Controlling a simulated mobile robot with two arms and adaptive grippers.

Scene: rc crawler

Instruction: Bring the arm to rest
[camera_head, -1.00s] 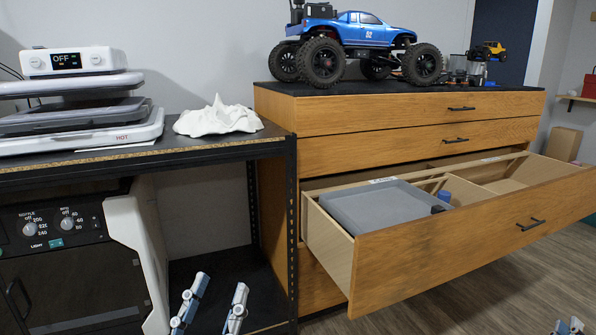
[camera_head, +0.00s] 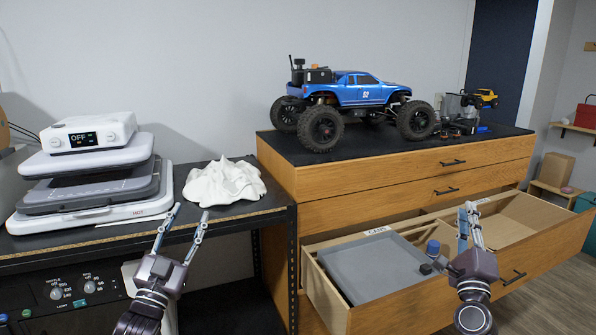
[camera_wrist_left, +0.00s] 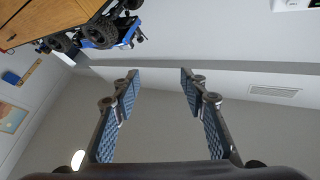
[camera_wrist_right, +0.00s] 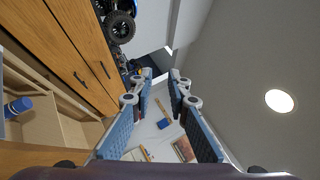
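My left gripper (camera_head: 190,222) is raised in front of the black workbench, with its fingers apart and pointing up. In the left wrist view its padded fingers (camera_wrist_left: 160,85) are spread with nothing between them. My right gripper (camera_head: 469,215) is raised in front of the open drawer, fingers up. In the right wrist view its fingers (camera_wrist_right: 163,88) stand apart with only background between them. Neither gripper touches anything that I can see.
The open drawer (camera_head: 385,319) juts out and holds a grey tray (camera_head: 370,270) and a blue-capped item (camera_head: 433,247). A blue RC crawler (camera_head: 362,92) stands on the cabinet. A white cloth (camera_head: 225,182) and a heat press (camera_head: 90,165) are on the workbench (camera_head: 270,206).

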